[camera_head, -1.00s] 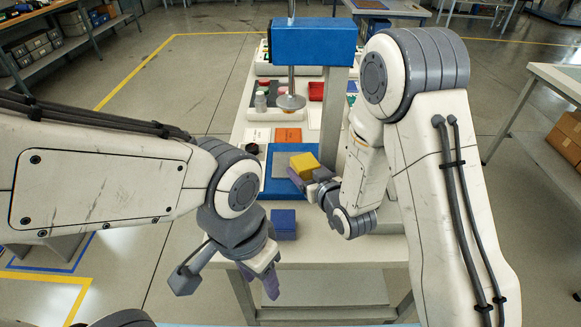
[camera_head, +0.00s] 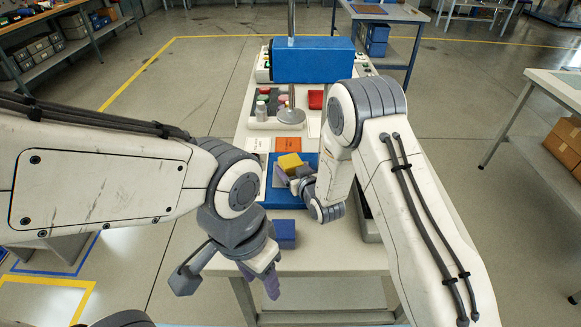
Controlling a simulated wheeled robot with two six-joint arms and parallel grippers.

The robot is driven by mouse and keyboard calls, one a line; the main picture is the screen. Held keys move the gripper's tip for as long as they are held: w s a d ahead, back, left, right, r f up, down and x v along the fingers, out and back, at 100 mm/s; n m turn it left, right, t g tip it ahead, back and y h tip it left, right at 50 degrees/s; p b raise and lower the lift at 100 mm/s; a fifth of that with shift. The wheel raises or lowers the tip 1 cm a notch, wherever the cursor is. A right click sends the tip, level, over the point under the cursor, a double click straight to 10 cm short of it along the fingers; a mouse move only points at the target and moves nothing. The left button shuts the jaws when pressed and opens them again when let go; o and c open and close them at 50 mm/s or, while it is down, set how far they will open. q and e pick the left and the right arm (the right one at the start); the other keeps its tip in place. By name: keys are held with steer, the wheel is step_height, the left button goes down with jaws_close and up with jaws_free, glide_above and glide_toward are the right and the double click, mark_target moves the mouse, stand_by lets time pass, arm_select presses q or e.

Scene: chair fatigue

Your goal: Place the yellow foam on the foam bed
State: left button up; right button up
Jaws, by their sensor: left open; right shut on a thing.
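The yellow foam (camera_head: 289,163) is a small block in the middle of the head view. My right gripper (camera_head: 293,178) is shut on it and reaches in from the right. The foam is over the grey pad, which I take for the foam bed (camera_head: 279,181), on a blue base (camera_head: 274,201). I cannot tell whether the foam touches the pad, as the gripper hides its underside. My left gripper (camera_head: 229,279) is open and empty, low at the left front of the table.
A small blue block (camera_head: 284,234) sits near the table's front edge. A blue press head (camera_head: 314,61) with a round disc (camera_head: 291,116) hangs behind the foam. White and orange cards (camera_head: 287,145) and a red tray (camera_head: 316,99) lie farther back.

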steer(key=shift+f, duration=0.1)
steer(key=o, duration=1.3)
